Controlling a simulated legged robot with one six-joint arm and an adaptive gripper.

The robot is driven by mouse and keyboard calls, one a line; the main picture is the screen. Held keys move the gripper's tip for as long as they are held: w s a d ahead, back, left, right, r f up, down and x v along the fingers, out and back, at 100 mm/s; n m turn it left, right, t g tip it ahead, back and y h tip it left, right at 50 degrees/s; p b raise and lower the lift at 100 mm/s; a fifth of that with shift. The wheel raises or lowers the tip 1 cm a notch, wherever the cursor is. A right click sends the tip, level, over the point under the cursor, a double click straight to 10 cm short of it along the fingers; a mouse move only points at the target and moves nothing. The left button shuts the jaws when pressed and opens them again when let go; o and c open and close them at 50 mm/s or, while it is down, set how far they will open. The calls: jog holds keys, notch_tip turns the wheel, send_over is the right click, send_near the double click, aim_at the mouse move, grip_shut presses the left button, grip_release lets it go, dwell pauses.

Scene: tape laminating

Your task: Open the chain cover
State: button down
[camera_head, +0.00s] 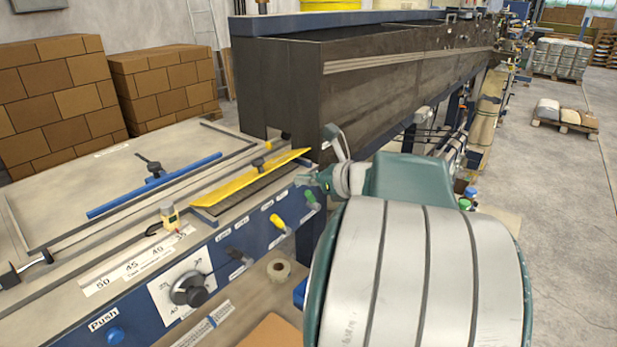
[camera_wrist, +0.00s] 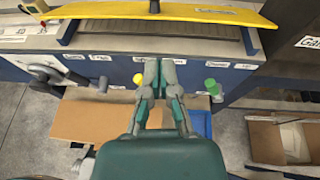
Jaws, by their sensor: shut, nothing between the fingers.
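The chain cover looks like the long yellow panel (camera_head: 240,180) on the machine's top, with a black knob (camera_head: 258,162) at its middle. It looks tilted, and a grey ribbed strip (camera_head: 250,191) shows along its front edge. The yellow panel (camera_wrist: 200,13) also spans the top of the wrist view, with the ribbed strip (camera_wrist: 150,36) below it. My gripper (camera_head: 305,179) is near the right end of the panel in the head view. In the wrist view my gripper (camera_wrist: 160,64) has its fingers together, empty, in front of the machine's edge and apart from the panel.
A green knob (camera_wrist: 212,87) and a yellow knob (camera_head: 279,222) stick out of the blue front panel. A blue bar (camera_head: 155,185) lies on the worktop at left. A tall dark housing (camera_head: 390,90) stands behind. A tape roll (camera_head: 279,269) sits on the lower shelf.

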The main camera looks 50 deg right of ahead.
aim_at(262, 168)
jog(key=w, duration=0.2)
jog(key=w+a, duration=0.1)
jog(key=w, duration=0.2)
jog(key=w+a, duration=0.1)
jog(key=w, duration=0.1)
jog(key=shift+w+r, duration=0.1)
jog(key=shift+w, duration=0.1)
jog(key=shift+w+d+r, duration=0.1)
